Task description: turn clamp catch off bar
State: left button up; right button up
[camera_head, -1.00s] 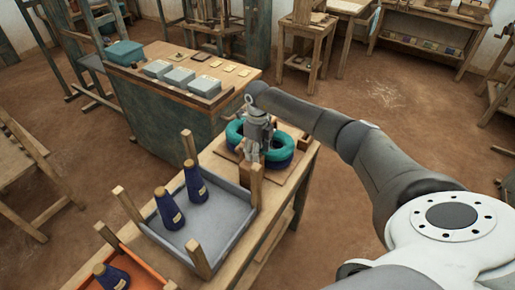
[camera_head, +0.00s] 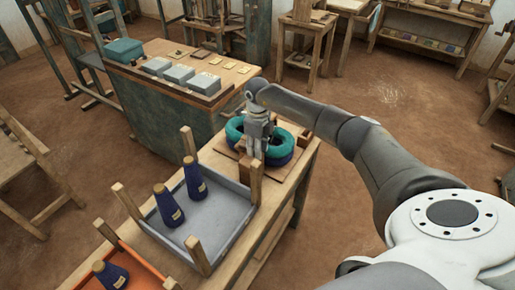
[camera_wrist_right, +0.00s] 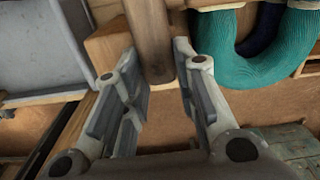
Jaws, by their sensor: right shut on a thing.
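My right gripper (camera_head: 257,156) is at the near left side of the teal and dark blue ring-shaped hanks (camera_head: 279,142) on the work table. In the right wrist view, my right gripper (camera_wrist_right: 158,70) has its fingers on either side of a brown wooden piece (camera_wrist_right: 152,30), which seems to be the clamp catch. It is shut on this piece. A lighter wooden block (camera_wrist_right: 108,50) lies just left of it. The teal hank also shows to the right in the wrist view (camera_wrist_right: 232,65). I cannot clearly pick out the bar. My left gripper is not in view.
A grey tray (camera_head: 215,215) with corner posts and two dark blue cones (camera_head: 195,180) stands to the left of the gripper. An orange tray (camera_head: 140,280) is nearer. A bench with grey-blue boxes (camera_head: 205,84) stands behind. The floor to the right is open.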

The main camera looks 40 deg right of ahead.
jog(key=n+b, duration=0.4)
jog(key=b, duration=0.1)
jog(key=shift+w+d+f+n, duration=0.15)
jog(key=shift+d+n, duration=0.05)
jog(key=shift+n, duration=0.2)
jog(key=n+b, duration=0.3)
jog(key=n, duration=0.2)
jog(key=shift+w+d+b, duration=0.1)
jog(key=shift+w+b, duration=0.05)
jog(key=shift+b, duration=0.2)
jog(key=n+b, duration=0.1)
jog(key=n, duration=0.2)
jog(key=shift+w+n+b, duration=0.15)
jog(key=shift+n+b, duration=0.15)
jog(key=shift+n, duration=0.1)
jog(key=shift+w+r+n+b, duration=0.15)
jog(key=shift+n+b, duration=0.15)
jog(key=shift+n, duration=0.65)
jog(key=shift+s+r+n+b, duration=0.15)
jog(key=shift+n+b, duration=0.1)
jog(key=shift+n, duration=0.7)
jog(key=shift+w, duration=0.15)
jog(key=o, duration=1)
jog(key=shift+f, duration=0.1)
notch_tip(320, 180, up, 12)
jog(key=shift+r, duration=0.1)
